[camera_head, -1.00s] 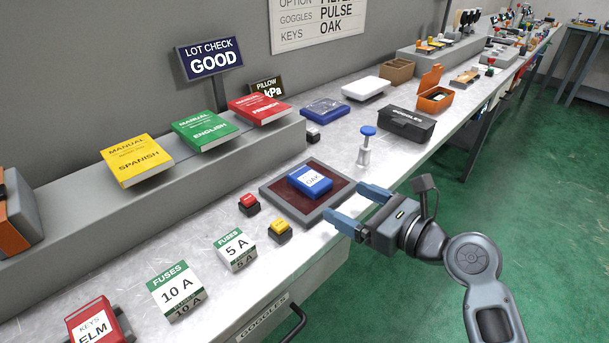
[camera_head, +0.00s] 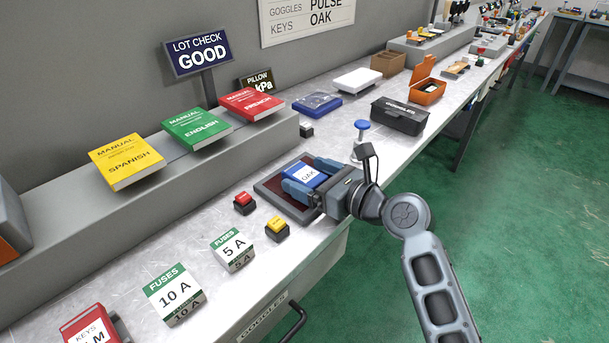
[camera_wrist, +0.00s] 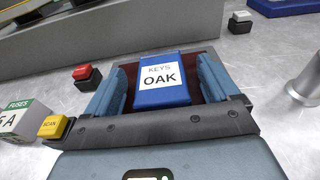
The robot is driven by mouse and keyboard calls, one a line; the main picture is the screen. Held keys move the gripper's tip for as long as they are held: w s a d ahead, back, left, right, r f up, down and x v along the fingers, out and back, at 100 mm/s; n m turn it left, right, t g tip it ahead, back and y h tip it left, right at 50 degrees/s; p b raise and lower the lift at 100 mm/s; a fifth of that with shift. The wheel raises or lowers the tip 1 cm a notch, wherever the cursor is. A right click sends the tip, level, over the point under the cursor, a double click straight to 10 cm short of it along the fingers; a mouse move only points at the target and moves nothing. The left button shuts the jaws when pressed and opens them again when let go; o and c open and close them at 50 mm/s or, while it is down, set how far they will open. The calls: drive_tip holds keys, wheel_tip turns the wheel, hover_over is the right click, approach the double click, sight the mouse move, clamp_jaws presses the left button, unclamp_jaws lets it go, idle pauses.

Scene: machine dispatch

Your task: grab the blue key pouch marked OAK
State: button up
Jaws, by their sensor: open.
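The blue key pouch (camera_head: 304,177) has a white label reading OAK and lies on a dark red pad with a grey frame (camera_head: 272,187). In the wrist view the pouch (camera_wrist: 161,82) reads KEYS OAK and sits between the two blue fingers. My gripper (camera_head: 306,178) is open, with one finger on either side of the pouch. In the wrist view my gripper (camera_wrist: 163,92) shows a gap between each finger and the pouch, narrower on the right. The near end of the pouch is close to the gripper's palm.
A red button (camera_head: 243,199) and a yellow SCAN button (camera_head: 277,225) stand left of the pad. A blue-topped post (camera_head: 361,127) stands just behind my gripper. A black goggles case (camera_head: 400,115) lies farther right. Fuse boxes (camera_head: 173,294) and a red key pouch (camera_head: 88,325) lie at front left.

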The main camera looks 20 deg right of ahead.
drive_tip(key=shift+c, duration=0.2)
drive_tip(key=c, duration=1.1)
